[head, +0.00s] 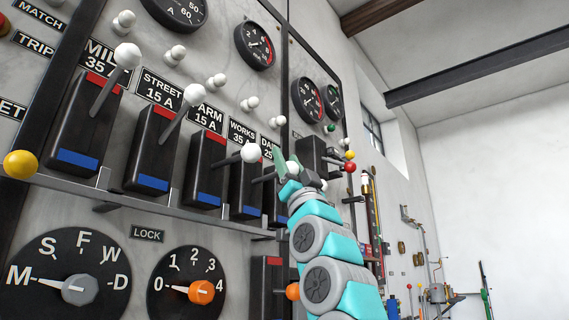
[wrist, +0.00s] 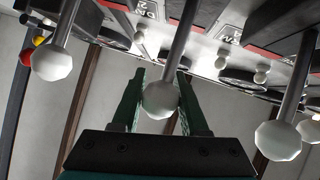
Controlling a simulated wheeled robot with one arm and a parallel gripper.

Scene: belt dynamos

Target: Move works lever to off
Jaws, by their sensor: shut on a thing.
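The works lever (head: 264,178) sticks out nearly level from its black box under the WORKS 35 A label (head: 242,133). The box has a red band at its top and a blue band (head: 245,211) low down. In the wrist view the works lever's rod (wrist: 180,45) ends in a white ball knob (wrist: 160,100). My gripper (head: 287,167) is at the lever's outer end. Its dark green fingers (wrist: 160,78) stand on both sides of the rod and knob and are shut on the lever. The finger contact is partly hidden by the knob.
The farm lever knob (head: 250,153) is close on the left. The dairy lever knob (wrist: 51,60) is close on the other side. The street (head: 196,90) and mill (head: 127,56) levers point up. A rail (head: 190,211) runs below the boxes. Red and yellow knobs (head: 350,167) stand right.

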